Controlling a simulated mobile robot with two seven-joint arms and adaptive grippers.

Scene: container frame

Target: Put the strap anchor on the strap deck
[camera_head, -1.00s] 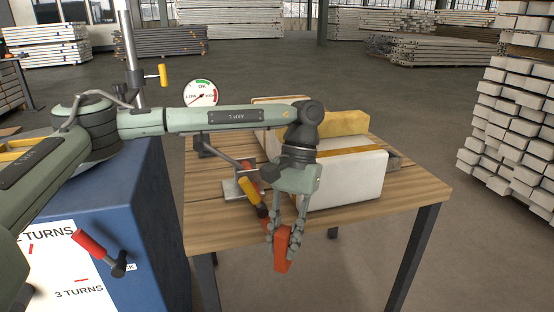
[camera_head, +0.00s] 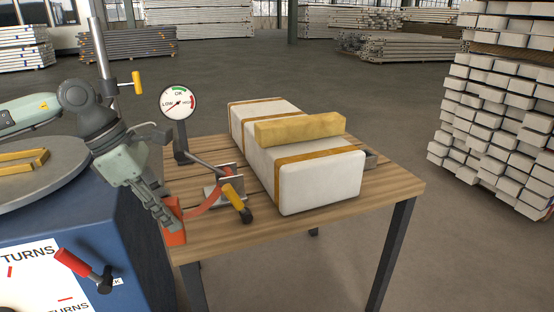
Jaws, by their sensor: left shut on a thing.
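My left gripper (camera_head: 168,214) is shut on an orange-red block (camera_head: 175,236), which looks like the strap anchor. The block is at the left front edge of the wooden table (camera_head: 290,228); I cannot tell whether it touches the table. A curved red band (camera_head: 209,200) runs between the block and a metal bracket (camera_head: 229,174) with a yellow-handled lever (camera_head: 234,195). The table top may be the strap deck; no label shows. My right gripper is not in view.
A white package (camera_head: 322,184) with brown bands and a yellow block (camera_head: 300,128) on top fills the table's middle. A dial gauge (camera_head: 179,103) stands behind the bracket. A blue cabinet (camera_head: 130,235) with a red-handled lever (camera_head: 78,264) is at left.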

